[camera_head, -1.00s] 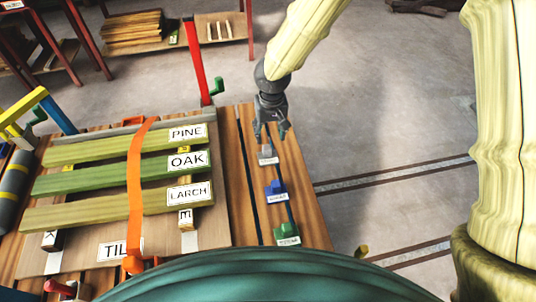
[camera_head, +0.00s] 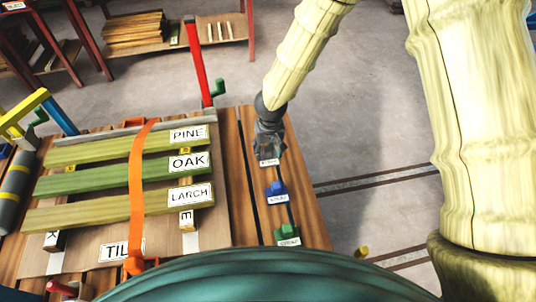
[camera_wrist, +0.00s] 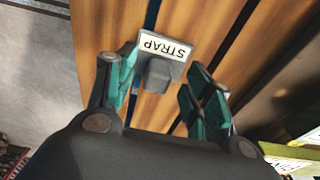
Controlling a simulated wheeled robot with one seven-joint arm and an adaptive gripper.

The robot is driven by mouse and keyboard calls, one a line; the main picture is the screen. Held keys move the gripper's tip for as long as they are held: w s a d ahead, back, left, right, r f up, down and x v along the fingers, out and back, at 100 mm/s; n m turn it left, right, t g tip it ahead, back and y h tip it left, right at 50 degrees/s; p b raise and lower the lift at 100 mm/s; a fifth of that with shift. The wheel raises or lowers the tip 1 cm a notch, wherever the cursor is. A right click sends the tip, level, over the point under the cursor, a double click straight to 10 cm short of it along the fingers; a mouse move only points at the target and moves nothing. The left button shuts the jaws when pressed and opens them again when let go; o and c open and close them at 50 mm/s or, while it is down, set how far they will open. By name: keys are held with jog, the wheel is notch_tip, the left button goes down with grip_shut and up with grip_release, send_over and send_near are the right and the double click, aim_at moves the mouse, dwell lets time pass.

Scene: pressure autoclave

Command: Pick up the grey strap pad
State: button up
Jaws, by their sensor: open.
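The grey strap pad (camera_wrist: 158,75) sits on the wooden table, with a white label reading STRAP (camera_wrist: 165,46) at its edge in the wrist view. My gripper (camera_wrist: 160,88) is open, with one green-padded finger on each side of the pad and a visible gap to the right finger. I cannot tell whether the left finger touches it. In the head view my gripper (camera_head: 270,146) is low over the right part of the table and hides most of the pad; its white label (camera_head: 269,162) shows just below the fingers.
A blue pad (camera_head: 277,189) and a green pad (camera_head: 287,232) stand in the same row, nearer me. To the left, PINE, OAK and LARCH boards (camera_head: 120,180) lie under an orange strap (camera_head: 137,190). A red upright lever (camera_head: 198,65) rises behind the table.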

jog(key=shift+w+f, duration=0.15)
jog(key=shift+f, duration=0.9)
jog(key=c, duration=1.1)
